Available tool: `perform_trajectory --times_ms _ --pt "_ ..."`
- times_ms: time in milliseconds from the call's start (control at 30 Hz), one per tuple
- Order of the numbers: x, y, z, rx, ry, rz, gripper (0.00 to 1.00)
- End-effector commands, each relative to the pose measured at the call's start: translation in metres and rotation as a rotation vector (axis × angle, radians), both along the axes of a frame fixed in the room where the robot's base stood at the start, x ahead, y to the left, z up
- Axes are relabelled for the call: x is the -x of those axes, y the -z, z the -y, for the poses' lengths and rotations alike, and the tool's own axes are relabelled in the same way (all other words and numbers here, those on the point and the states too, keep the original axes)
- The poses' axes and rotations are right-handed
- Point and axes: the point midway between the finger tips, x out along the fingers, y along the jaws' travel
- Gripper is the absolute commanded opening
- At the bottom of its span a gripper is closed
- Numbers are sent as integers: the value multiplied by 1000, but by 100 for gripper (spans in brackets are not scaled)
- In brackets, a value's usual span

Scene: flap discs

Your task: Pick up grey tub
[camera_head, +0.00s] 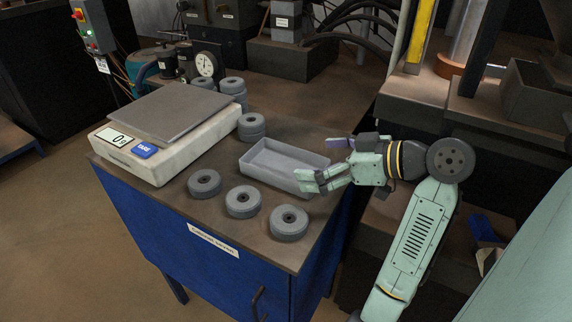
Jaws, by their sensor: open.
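The grey tub (268,172) is a shallow, rectangular, empty-looking tray on top of the blue cabinet, near its right side. My gripper (318,163) is open at the tub's right end. One finger is in front of the tub's right corner in the picture, and the other is farther back by its far right edge. I cannot tell whether the fingers touch the tub or whether a wall lies between them. The tub's right end is partly hidden by the gripper.
Flap discs (243,201) lie along the cabinet's front, with stacked discs (251,127) behind the tub. A scale (150,144) reading 0 stands at the left of the cabinet top (218,228). A dial gauge (206,64) stands at the back. Dark machinery (515,140) is at the right.

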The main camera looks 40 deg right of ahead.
Motion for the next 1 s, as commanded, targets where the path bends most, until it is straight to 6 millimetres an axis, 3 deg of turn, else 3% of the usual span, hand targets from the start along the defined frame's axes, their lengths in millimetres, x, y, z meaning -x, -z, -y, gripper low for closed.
perform_trajectory --times_ms 500,800,1000 --pt "-57 26 -19 -1 -1 1 100" --pt "-61 30 -21 1 1 1 100" --pt "-61 30 -21 1 1 1 87"
